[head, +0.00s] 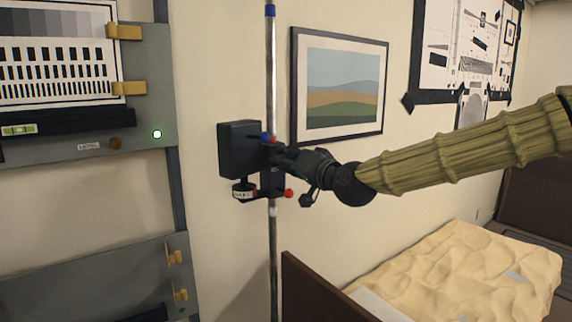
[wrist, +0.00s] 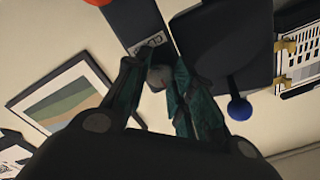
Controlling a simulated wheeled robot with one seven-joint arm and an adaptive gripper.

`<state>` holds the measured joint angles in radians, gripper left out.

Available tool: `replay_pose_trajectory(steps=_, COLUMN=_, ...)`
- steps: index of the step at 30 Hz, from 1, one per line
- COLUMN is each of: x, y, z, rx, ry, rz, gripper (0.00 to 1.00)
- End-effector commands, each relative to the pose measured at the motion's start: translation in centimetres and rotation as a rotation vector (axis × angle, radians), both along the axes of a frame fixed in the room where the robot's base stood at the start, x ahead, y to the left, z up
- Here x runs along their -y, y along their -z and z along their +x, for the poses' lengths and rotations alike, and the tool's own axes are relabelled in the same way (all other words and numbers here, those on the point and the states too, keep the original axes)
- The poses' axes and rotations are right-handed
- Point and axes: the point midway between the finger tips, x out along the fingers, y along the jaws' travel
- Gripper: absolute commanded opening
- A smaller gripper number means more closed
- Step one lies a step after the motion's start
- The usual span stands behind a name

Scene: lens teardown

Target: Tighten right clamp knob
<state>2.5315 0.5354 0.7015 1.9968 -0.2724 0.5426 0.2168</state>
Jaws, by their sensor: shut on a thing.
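A black box-shaped clamp unit (head: 240,150) is mounted on a thin upright pole (head: 272,235). A blue knob (head: 266,136) and a red knob (head: 289,193) show on it. My gripper (head: 276,155) reaches in from the right and covers part of the clamp. In the wrist view, its dark green fingers are shut on a small grey rounded knob (wrist: 159,77) in front of a labelled dark block (wrist: 130,20). The blue knob (wrist: 239,108) stands free to the right, and a red knob (wrist: 98,2) is cut off at the top edge. The head view hides the gripped knob.
A framed picture (head: 339,85) hangs behind the pole. A bed with a rumpled cover (head: 460,275) is at the lower right.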

Motion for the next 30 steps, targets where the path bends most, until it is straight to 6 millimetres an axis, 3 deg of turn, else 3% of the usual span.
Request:
replay_pose_trajectory(steps=19, x=-0.02, y=-0.04, z=0.01, rx=-0.029, ry=0.0, rz=0.04, gripper=0.01)
replay_pose_trajectory(steps=20, x=-0.03, y=-0.05, z=0.0, rx=-0.029, ry=0.0, rz=0.04, gripper=0.29)
replay_pose_trajectory(steps=23, x=-0.04, y=-0.04, z=0.0, rx=-0.029, ry=0.0, rz=0.04, gripper=0.47)
replay_pose_trajectory(steps=30, x=-0.04, y=-0.03, z=0.01, rx=-0.029, ry=0.0, rz=0.04, gripper=0.48)
